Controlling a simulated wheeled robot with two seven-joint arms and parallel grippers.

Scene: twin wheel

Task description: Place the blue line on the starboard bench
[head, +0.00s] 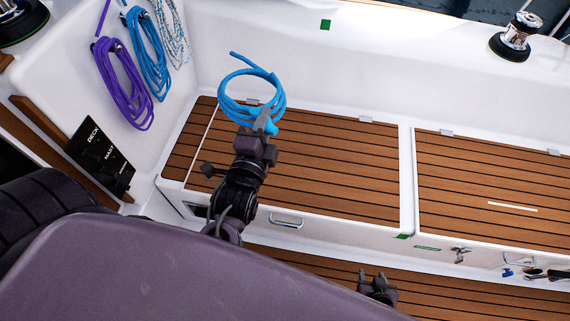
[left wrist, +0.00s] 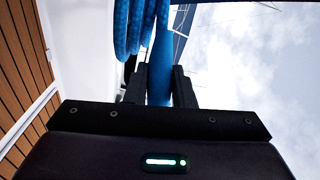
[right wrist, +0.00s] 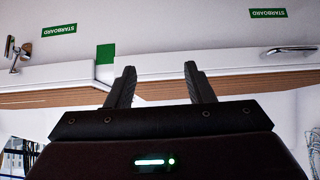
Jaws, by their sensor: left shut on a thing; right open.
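The blue line (head: 238,107) is a coil of light blue rope with a loose tail at its upper left. My left gripper (head: 268,127) is shut on its lower right side, and the coil shows over the back left part of the teak bench (head: 330,170). I cannot tell whether the coil touches the bench. In the left wrist view the blue line (left wrist: 160,60) runs between the closed fingers (left wrist: 160,88). My right gripper (head: 376,280) is low in the head view, in front of the bench. In the right wrist view its fingers (right wrist: 160,85) are apart and empty.
Another blue coil (head: 147,55) and a purple coil (head: 120,85) hang on the left wall. Green STARBOARD labels (right wrist: 59,30) mark the bench front, which has a metal handle (head: 287,220). A second teak panel (head: 490,180) is to the right. Winches stand at the upper corners.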

